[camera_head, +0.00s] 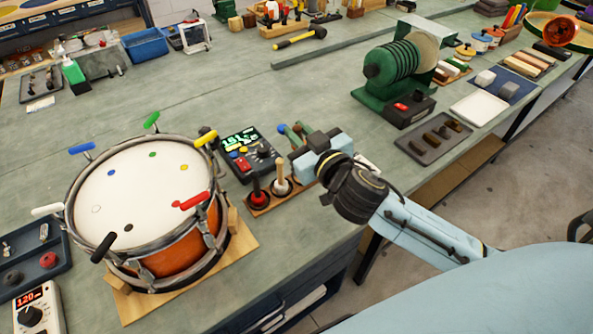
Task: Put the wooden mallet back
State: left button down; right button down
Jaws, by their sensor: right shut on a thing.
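My right gripper (303,150) comes in from the right, low over the bench beside the drum pad controller. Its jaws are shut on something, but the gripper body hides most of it. Just below it a pale wooden handle (281,168) stands upright at a small wooden stand (258,210). I cannot tell whether this is the wooden mallet or whether my jaws touch it. A dark tool with a red base (257,193) stands upright in the same stand. Green sticks, one with a blue ball end (282,129), show behind the gripper. My left gripper is out of view.
A large drum (180,258) with coloured tuning handles stands on a wooden board to the left. A control box (247,150) is behind the stand. A green machine (393,70) and a grey tray (433,138) are to the right. The middle of the bench is clear.

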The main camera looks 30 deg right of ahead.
jog(key=shift+m+t+y, duration=0.3)
jog(key=shift+m+y, duration=0.2)
jog(key=shift+y, duration=0.2)
jog(key=shift+w+d+f+b, duration=0.55)
jog(key=shift+f+b, duration=0.15)
jog(key=shift+f, duration=0.95)
jog(key=shift+w+d+f+b, duration=0.55)
jog(key=shift+f+b, duration=0.2)
jog(key=shift+f, duration=0.95)
jog(key=shift+w+d+f+b, duration=0.5)
jog(key=shift+w+f+b, duration=0.15)
jog(key=shift+f, duration=1)
jog(key=shift+f, duration=0.2)
jog(key=c, duration=1.4)
grip_release()
jog(key=shift+o, duration=0.2)
jog(key=shift+r, duration=0.1)
